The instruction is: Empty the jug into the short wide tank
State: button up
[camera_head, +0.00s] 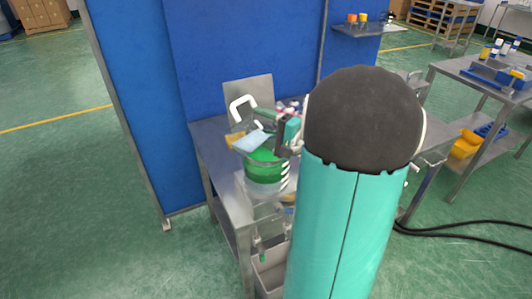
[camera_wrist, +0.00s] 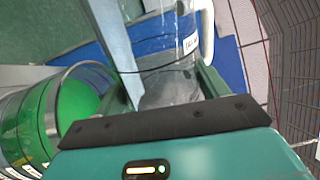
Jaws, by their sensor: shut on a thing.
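The short wide tank (camera_head: 265,183) is a clear round vessel on the steel bench, with green liquid inside. In the wrist view the tank (camera_wrist: 38,128) is at the left, its open rim and green surface beside my gripper. My gripper (camera_head: 288,138) is above the tank's right side, partly hidden by my arm. In the wrist view my gripper (camera_wrist: 165,88) is shut on what looks like the jug (camera_wrist: 168,65), a clear grey vessel with a white handle. The white handle also shows in the head view (camera_head: 240,107). The jug's mouth and any stream are not clear.
The bench (camera_head: 205,140) stands against a blue partition (camera_head: 240,45). Small coloured items (camera_head: 290,107) lie behind my gripper. A grey bin (camera_head: 270,272) is below the bench front. Another bench with blue trays (camera_head: 495,75) is at the right. Open floor lies at the left.

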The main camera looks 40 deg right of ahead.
aim_at(257, 119)
jog(key=shift+s+a+n, duration=0.1)
jog(key=shift+a+n, duration=0.15)
jog(key=shift+n, duration=0.35)
jog(key=shift+r, duration=0.1)
jog(key=shift+s+a+r+n, duration=0.1)
jog(key=shift+a+r+n, duration=0.25)
jog(key=shift+n, duration=0.55)
jog(key=shift+s+a+r+n, duration=0.1)
jog(key=shift+a+r+n, duration=0.2)
jog(key=shift+n, duration=0.6)
jog(key=shift+r, duration=0.1)
jog(key=n, duration=0.1)
jog(key=r+n, duration=0.1)
jog(key=n, duration=0.1)
jog(key=shift+a+r+n, duration=0.3)
jog(key=shift+a, duration=0.05)
notch_tip(257, 119, up, 2)
jog(key=n, duration=0.3)
jog(key=shift+s+a+y, duration=0.1)
jog(key=shift+a+y, duration=0.05)
jog(key=shift+y, duration=0.15)
jog(key=shift+n, duration=0.3)
